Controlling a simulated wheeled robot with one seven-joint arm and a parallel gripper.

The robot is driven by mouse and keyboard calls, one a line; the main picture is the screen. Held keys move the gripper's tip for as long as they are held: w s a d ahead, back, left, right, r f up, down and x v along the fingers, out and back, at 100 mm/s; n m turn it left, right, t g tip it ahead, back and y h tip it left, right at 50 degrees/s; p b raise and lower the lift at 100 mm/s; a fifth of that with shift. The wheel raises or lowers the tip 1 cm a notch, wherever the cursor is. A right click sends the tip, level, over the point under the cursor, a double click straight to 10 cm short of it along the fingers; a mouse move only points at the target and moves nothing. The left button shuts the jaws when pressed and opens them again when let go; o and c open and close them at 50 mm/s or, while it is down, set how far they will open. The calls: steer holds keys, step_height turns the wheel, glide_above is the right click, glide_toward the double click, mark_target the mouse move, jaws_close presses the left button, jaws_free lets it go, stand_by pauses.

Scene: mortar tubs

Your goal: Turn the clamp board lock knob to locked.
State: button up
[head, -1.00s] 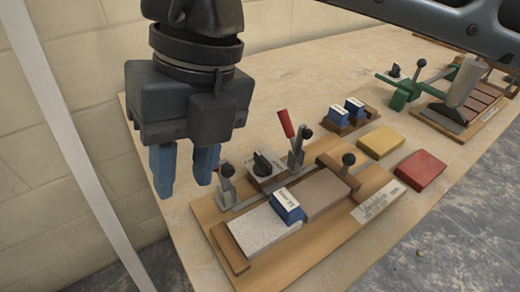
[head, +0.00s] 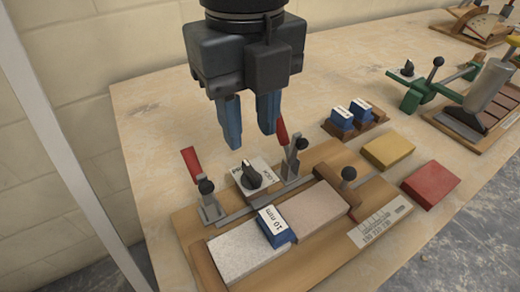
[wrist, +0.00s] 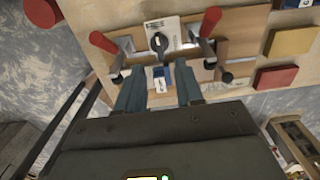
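The clamp board (head: 330,254) is a wooden board near the table's front edge. Its lock knob (head: 251,175) is a black pointer knob on a pale labelled plate, between two toggle clamps with red handles. The knob also shows in the wrist view (wrist: 158,41), beyond my fingertips. My gripper (head: 252,140) points down above and slightly behind the knob in the head view. Its blue fingers are apart with nothing between them. The wrist view (wrist: 160,95) also shows the open fingers. The knob's label is too small to read.
Red-handled clamps (head: 200,185) and (head: 290,150) stand close on both sides of the knob. A blue 10 mm block (head: 274,228) sits between two slabs on the board. Yellow (head: 388,151) and red (head: 430,184) blocks lie to the right. A green-clamped fixture (head: 425,92) stands farther right.

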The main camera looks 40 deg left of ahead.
mark_target(251, 169)
step_height(251, 169, down, 8)
steer(key=shift+r, duration=0.25)
steer(key=shift+c, duration=0.2)
jaws_close()
